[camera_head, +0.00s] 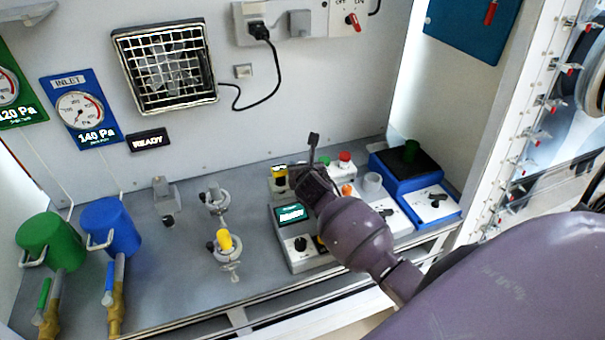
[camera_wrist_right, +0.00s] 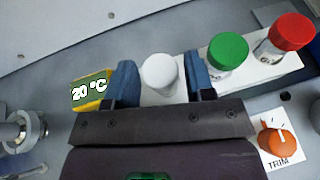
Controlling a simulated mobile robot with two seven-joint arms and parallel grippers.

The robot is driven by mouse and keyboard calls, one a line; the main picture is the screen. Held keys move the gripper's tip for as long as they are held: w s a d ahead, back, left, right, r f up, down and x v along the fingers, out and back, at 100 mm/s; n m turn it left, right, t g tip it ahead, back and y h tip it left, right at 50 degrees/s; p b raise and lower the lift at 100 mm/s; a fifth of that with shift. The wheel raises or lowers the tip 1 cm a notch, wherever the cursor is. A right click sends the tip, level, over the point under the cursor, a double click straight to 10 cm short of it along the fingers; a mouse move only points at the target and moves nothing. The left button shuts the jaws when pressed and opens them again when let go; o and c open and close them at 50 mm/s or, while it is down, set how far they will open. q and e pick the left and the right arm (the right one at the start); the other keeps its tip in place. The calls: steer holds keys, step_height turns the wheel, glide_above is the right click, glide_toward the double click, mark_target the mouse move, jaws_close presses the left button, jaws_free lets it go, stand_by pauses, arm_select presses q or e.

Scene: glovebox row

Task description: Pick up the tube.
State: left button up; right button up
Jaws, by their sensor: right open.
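A white round-topped piece (camera_wrist_right: 160,72), possibly the tube's cap, shows in the right wrist view between the two blue fingers of my right gripper (camera_wrist_right: 161,78). The fingers are open, one on each side of it, with no clear contact. Its lower part is hidden by the gripper. A green-topped piece (camera_wrist_right: 228,50) and a red-topped piece (camera_wrist_right: 291,31) stand beside it in a row. In the head view my right gripper (camera_head: 311,155) is over the white boxes and hides the white top. The green top (camera_head: 325,160) and red top (camera_head: 345,158) show there.
A yellow-framed 20 °C display (camera_wrist_right: 92,91) is close left of the fingers. An orange TRIM knob (camera_wrist_right: 277,140) is at right. A blue box (camera_head: 400,178) stands right of my arm. A yellow-topped fitting (camera_head: 226,241), blue canister (camera_head: 112,224) and green canister (camera_head: 49,238) stand left.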

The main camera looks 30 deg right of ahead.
steer(key=shift+w+d+f, duration=0.15)
steer(key=shift+w+f, duration=0.05)
steer(key=shift+w, duration=0.2)
steer(key=c, duration=0.7)
steer(key=shift+r, duration=0.1)
